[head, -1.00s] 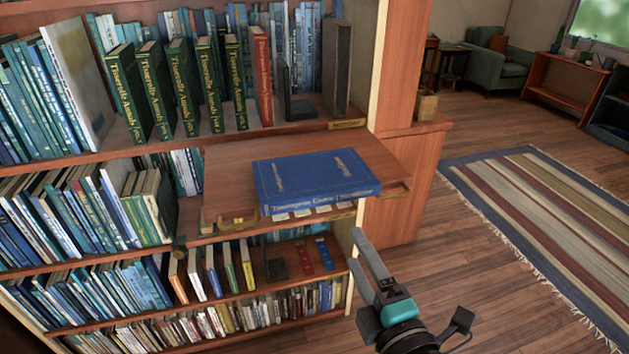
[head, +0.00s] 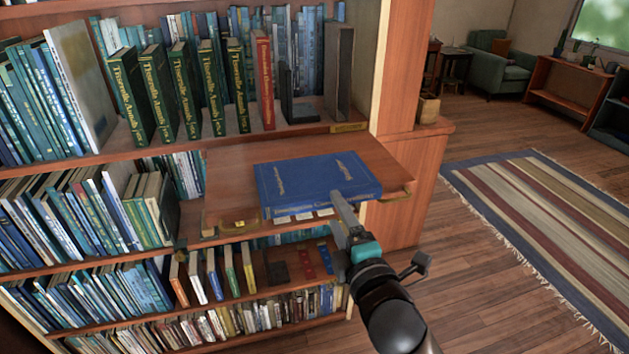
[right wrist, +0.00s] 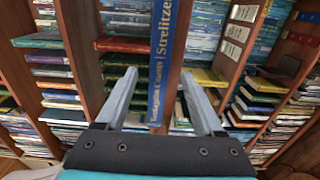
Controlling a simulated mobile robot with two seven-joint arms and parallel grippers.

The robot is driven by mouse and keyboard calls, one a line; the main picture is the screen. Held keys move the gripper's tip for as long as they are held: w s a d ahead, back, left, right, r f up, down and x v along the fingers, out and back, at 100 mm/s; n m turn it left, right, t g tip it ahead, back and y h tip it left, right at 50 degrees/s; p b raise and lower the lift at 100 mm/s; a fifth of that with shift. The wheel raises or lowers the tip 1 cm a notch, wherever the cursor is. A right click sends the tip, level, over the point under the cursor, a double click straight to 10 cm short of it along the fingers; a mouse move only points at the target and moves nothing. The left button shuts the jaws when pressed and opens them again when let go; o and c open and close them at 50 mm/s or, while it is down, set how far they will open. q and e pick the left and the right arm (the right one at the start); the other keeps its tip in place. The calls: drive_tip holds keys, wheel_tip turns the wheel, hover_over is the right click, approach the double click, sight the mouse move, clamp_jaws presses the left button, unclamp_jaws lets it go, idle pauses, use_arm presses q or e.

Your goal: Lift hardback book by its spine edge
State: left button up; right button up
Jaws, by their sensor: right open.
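The blue hardback book (head: 310,180) lies flat on a wooden pull-out shelf (head: 230,180), its lettered spine facing the front edge. My right gripper (head: 340,205) is at the right part of the book's front edge, with its fingers covering part of the spine. In the right wrist view the blue spine (right wrist: 163,60) runs upright between the two fingers of the open right gripper (right wrist: 158,76). I cannot tell whether a finger touches the book. My left gripper is not in view.
Green volumes (head: 168,90) and a red book (head: 264,78) stand on the shelf above. More books fill the shelves to the left and below. A dark bookend (head: 298,107) stands behind the pull-out shelf. Open floor (head: 500,290) and a striped rug (head: 550,215) lie to the right.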

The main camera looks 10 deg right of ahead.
sight(331, 202)
drive_tip(key=shift+w+b, duration=0.3)
drive_tip(key=shift+w, duration=2.15)
drive_tip(key=shift+c, duration=0.3)
clamp_jaws()
drive_tip(key=shift+r, duration=0.15)
